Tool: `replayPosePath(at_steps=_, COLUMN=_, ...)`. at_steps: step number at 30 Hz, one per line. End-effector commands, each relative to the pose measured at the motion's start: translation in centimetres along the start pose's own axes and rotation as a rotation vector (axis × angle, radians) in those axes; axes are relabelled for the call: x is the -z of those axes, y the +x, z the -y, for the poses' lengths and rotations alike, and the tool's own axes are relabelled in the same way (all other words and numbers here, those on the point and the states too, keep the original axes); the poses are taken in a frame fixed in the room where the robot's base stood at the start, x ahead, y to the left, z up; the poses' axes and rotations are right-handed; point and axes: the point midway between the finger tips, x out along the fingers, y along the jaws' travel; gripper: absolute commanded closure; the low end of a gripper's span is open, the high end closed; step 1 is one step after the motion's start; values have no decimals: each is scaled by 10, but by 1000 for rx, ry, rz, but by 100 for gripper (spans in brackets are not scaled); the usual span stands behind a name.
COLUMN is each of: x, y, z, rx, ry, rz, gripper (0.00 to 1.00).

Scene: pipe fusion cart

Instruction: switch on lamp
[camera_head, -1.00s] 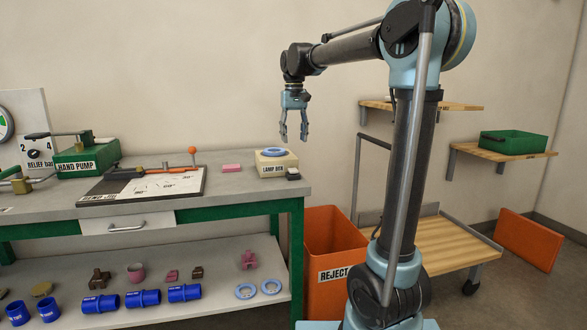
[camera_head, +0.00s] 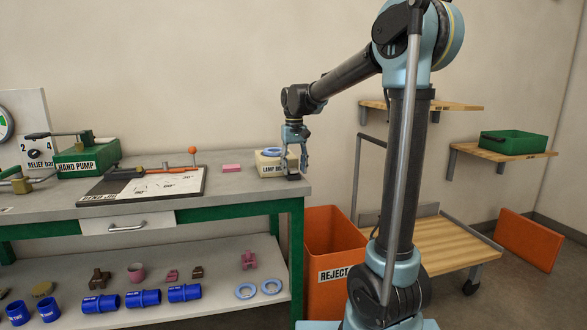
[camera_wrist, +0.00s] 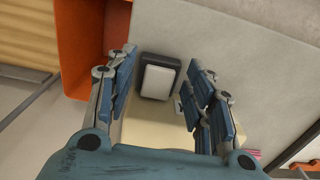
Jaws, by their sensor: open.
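My gripper (camera_head: 293,170) points down, open and empty, over the switch. In the wrist view its fingers (camera_wrist: 163,66) stand on either side of the switch. I cannot tell whether they touch it.
A pink block (camera_head: 231,168) and a bending board (camera_head: 150,184) with an orange-knobbed lever lie left on the bench. The bench between board and lamp box is mostly clear.

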Motion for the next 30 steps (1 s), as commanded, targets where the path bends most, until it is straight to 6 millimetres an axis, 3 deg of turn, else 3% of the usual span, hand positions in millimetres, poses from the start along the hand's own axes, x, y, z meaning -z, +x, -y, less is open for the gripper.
replayPosePath(at_steps=4, x=0, y=0, z=0, rx=0, ry=0, rz=0, gripper=52)
replayPosePath(at_steps=10, x=0, y=0, z=0, rx=0, ry=0, rz=0, gripper=95)
replayPosePath(at_steps=17, x=1, y=0, z=0, rx=0, ry=0, rz=10, gripper=96)
replayPosePath(at_steps=30, x=8, y=-2, z=0, rx=0, ry=0, rz=197, gripper=96)
